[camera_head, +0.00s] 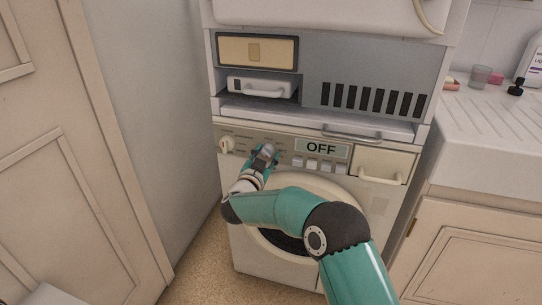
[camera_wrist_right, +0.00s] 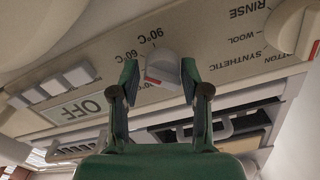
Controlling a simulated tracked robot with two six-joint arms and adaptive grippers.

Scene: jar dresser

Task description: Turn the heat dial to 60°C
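The heat dial (camera_wrist_right: 166,66) is a white knob with a red mark at its lower left edge in the right wrist view. The upside-down 60°C and 90°C labels are printed to its left and upper left. My right gripper (camera_wrist_right: 159,78) is open, with one finger on each side of the dial and small gaps visible; contact is unclear. In the head view my right gripper (camera_head: 266,153) is at the washing machine's control panel (camera_head: 360,160) and hides the dial. My left gripper is not in view.
A second dial (camera_head: 227,144) stands left of my gripper, with programme labels beside it. The OFF display (camera_head: 321,148) and several buttons are to the right. A drawer (camera_head: 382,163) is farther right, and a shelf unit with a handle (camera_head: 352,134) sits above.

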